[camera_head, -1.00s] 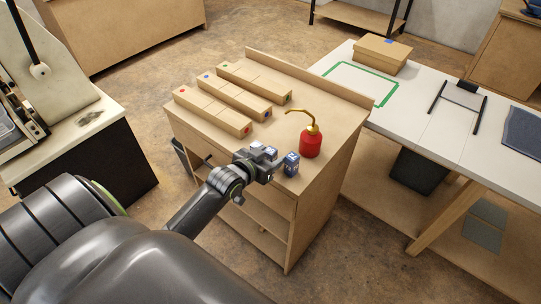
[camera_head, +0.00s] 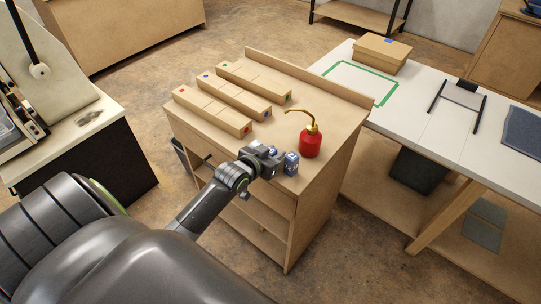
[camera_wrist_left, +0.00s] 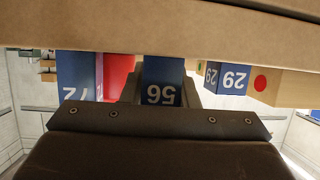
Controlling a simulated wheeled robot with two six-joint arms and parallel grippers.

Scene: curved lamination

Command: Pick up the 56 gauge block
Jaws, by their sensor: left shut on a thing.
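The 56 gauge block (camera_wrist_left: 162,94) is blue with a white upside-down number. In the left wrist view it sits between the fingers of my left gripper (camera_wrist_left: 162,82), which is shut on it. In the head view my left gripper (camera_head: 270,161) is at the front edge of the wooden cabinet top, and the 56 block (camera_head: 273,150) is mostly hidden by it. The 72 block (camera_wrist_left: 79,84) stands to one side, and in the head view a blue block (camera_head: 291,164) stands just right of the gripper. The 29 block (camera_wrist_left: 234,78) is on the other side.
A red oil can (camera_head: 310,142) with a brass spout stands close behind the blocks. Several wooden bars with colored dots (camera_head: 213,110) lie on the cabinet top (camera_head: 341,113). A raised back ledge (camera_head: 310,75) bounds it. A white table (camera_head: 425,104) is at right.

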